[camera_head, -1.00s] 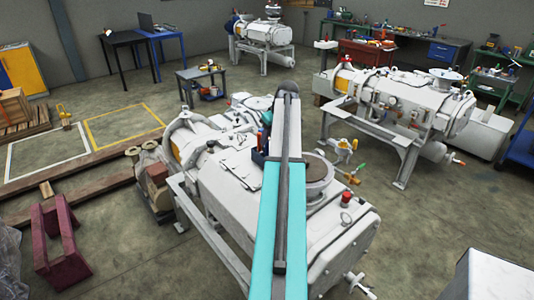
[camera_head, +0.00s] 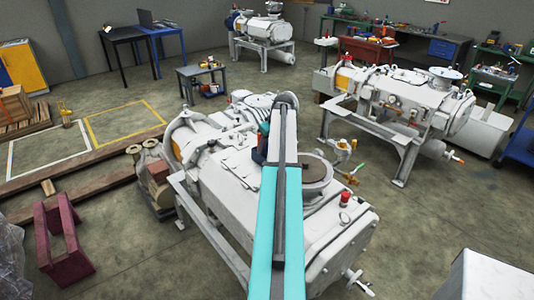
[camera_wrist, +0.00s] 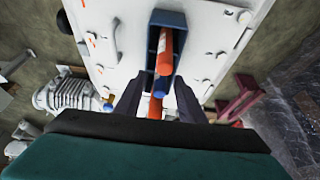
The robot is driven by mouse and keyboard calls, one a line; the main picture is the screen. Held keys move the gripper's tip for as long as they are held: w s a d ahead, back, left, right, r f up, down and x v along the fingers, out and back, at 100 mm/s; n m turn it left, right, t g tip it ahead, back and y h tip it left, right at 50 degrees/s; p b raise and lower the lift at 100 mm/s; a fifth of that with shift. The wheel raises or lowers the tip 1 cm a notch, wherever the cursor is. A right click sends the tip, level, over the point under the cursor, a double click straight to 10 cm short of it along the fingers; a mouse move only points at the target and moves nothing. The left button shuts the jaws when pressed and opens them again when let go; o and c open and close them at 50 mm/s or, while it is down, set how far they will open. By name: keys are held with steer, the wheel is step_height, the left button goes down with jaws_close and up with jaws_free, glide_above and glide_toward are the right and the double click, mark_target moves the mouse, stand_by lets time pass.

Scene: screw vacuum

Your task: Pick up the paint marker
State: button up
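In the wrist view, a blue holder (camera_wrist: 167,22) sits on the white top of the machine, with slim orange-red, marker-like items (camera_wrist: 164,58) in it. One shows a blue end (camera_wrist: 159,94) close to the camera. I cannot tell which one is the paint marker. My gripper (camera_wrist: 156,90) is open, with its dark fingers apart on either side of these items. No firm contact shows.
A second white machine (camera_head: 400,95) stands at right. Dark red stands (camera_head: 62,235) sit on the floor at left.

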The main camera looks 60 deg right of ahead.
jaws_close()
steer(key=shift+r, duration=0.15)
stand_by(0.4)
steer(key=shift+r+b, duration=1.7)
steer(key=shift+r, duration=3.15)
